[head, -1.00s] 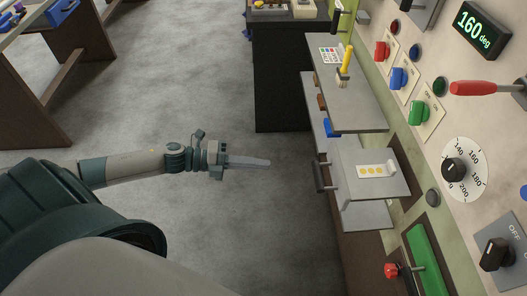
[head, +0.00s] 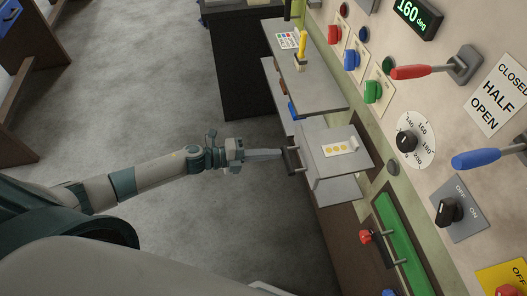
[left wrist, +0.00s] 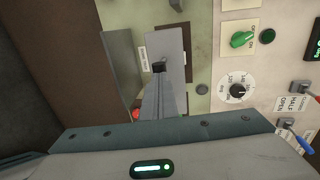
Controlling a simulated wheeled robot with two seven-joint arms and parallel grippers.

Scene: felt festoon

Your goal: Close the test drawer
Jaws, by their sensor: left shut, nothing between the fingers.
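The test drawer appears to be the grey drawer (head: 318,138) standing out from the wall panel, with a dark handle (head: 291,161) on its front. A white card with yellow dots (head: 340,149) lies on its top surface. My left gripper (head: 281,154) is shut and empty, its fingertips at the handle side of the drawer. In the left wrist view the closed fingers (left wrist: 160,90) point at the grey drawer (left wrist: 170,45), and a dark piece, likely the handle, sits at their tips. I cannot tell whether they touch. My right gripper is not in view.
A grey shelf (head: 310,92) with a yellow-handled brush (head: 301,50) stands beyond the drawer. The panel carries knobs, a dial (head: 407,142), a red lever (head: 411,72) and a blue lever (head: 476,160). The floor at left is open.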

